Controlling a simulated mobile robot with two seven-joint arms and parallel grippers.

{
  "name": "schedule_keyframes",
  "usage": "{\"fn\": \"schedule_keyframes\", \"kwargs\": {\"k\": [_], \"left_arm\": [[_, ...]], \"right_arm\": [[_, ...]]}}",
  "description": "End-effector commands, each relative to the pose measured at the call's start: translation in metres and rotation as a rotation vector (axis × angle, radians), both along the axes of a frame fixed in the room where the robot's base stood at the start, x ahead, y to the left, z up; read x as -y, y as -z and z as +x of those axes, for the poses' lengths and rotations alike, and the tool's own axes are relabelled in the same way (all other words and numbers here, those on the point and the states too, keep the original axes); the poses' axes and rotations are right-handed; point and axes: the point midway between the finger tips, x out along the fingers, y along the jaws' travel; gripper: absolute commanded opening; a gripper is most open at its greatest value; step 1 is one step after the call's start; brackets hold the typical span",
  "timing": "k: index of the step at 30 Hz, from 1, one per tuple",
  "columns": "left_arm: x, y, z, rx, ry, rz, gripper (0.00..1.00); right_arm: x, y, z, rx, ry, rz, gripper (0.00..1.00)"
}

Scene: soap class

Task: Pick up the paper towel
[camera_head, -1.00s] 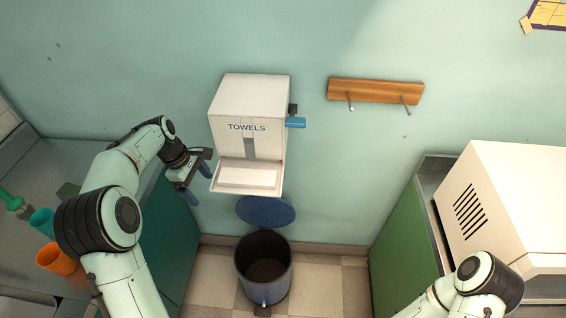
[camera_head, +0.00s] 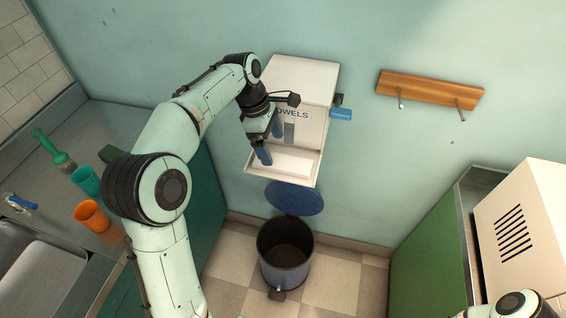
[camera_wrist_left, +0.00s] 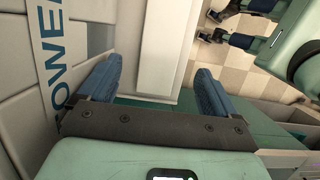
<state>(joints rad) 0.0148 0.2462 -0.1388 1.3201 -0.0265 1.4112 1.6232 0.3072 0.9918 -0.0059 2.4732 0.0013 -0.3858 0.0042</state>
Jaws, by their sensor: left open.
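The white paper towel (camera_head: 296,164) lies flat in the open tray at the bottom of the white towel dispenser (camera_head: 313,80) on the wall. In the left wrist view, a long white surface that looks like the towel (camera_wrist_left: 172,40) lies beyond the fingertips. My left gripper (camera_head: 271,144) is open, its blue fingers in front of the dispenser at the tray's left part. In the left wrist view the gap between the fingers (camera_wrist_left: 155,80) looks empty; I cannot tell whether they touch the tray.
A blue lever (camera_head: 341,113) sticks out at the dispenser's right side. An open bin (camera_head: 286,252) with a blue lid (camera_head: 295,198) stands below. Orange (camera_head: 91,216) and teal (camera_head: 86,181) cups stand on the left counter. A wooden peg rack (camera_head: 430,88) hangs at right.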

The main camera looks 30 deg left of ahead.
Motion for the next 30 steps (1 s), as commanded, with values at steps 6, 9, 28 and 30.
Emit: {"fn": "schedule_keyframes", "kwargs": {"k": [6, 9, 28, 30], "left_arm": [[0.017, 0.022, 0.002, -0.007, 0.003, -0.001, 0.92], [0.020, 0.037, 0.003, -0.005, 0.003, -0.001, 0.92], [0.024, 0.048, 0.006, 0.000, 0.001, -0.001, 0.32], [0.024, 0.048, 0.006, 0.001, 0.002, -0.001, 0.32]], "right_arm": [[0.000, 0.007, -0.007, -0.008, 0.000, 0.000, 0.43], [0.000, 0.011, -0.011, -0.012, 0.000, 0.000, 0.43], [0.000, 0.013, -0.012, -0.014, -0.001, 0.001, 0.43], [0.000, 0.013, -0.012, -0.014, -0.001, 0.001, 0.43]]}}
